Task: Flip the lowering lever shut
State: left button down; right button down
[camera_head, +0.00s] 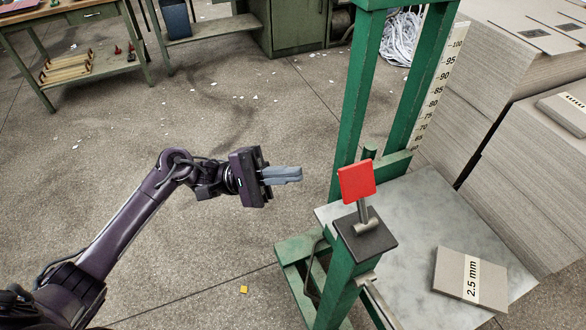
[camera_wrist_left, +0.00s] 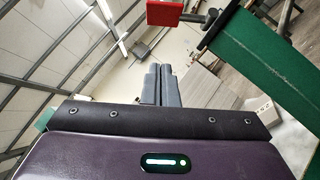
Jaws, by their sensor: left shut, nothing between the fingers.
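The lowering lever shows as a red square paddle (camera_head: 357,181) on a short metal stem, on a dark plate (camera_head: 365,240) atop a green post of the feeder. The paddle stands up, slightly tilted. In the left wrist view the red paddle (camera_wrist_left: 164,12) is at the top edge, partly cut off. My left gripper (camera_head: 300,174) is shut and empty, to the left of the paddle with a gap between them. Its closed fingers (camera_wrist_left: 160,84) show in the left wrist view. My right gripper is in neither view.
The green feeder frame (camera_head: 354,95) rises behind the lever, beside a height scale (camera_head: 437,85). A grey platform (camera_head: 440,212) holds a board block labelled 2.5 mm (camera_head: 455,275). Tall board stacks (camera_head: 510,85) stand at right. Floor left of the feeder is open.

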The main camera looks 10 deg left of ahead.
pick_arm(q)
jog(key=p, duration=0.2)
send_near(363, 176)
jog(key=w+d, duration=0.3)
jog(key=d, duration=0.1)
jog(key=s+p, duration=0.1)
jog(key=s+d+r+p, duration=0.1)
jog(key=shift+s+d+r, duration=0.25)
jog(key=shift+s, duration=0.15)
